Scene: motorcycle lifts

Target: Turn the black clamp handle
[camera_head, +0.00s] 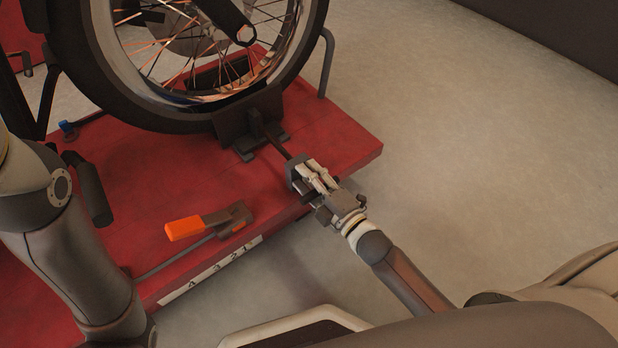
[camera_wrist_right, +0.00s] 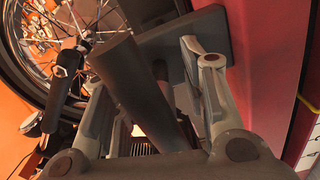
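The black clamp handle (camera_head: 277,147) is a thin dark bar. It runs from the dark wheel clamp (camera_head: 231,121) at the base of the tyre down to my right gripper (camera_head: 312,178). My right gripper is at the handle's near end, over the edge of the red lift. In the right wrist view a dark bar, seemingly the handle (camera_wrist_right: 135,85), passes between the two fingers of the gripper (camera_wrist_right: 150,85). Whether both fingers press on it cannot be told. My left arm shows at the left of the head view; its gripper does not show.
The motorcycle wheel (camera_head: 110,92) stands on the red lift platform (camera_head: 330,150). An orange-handled lever (camera_head: 185,228) lies near the platform's front edge. A dark cylinder (camera_head: 88,188) is beside my left arm. The grey floor (camera_head: 480,130) at right is clear.

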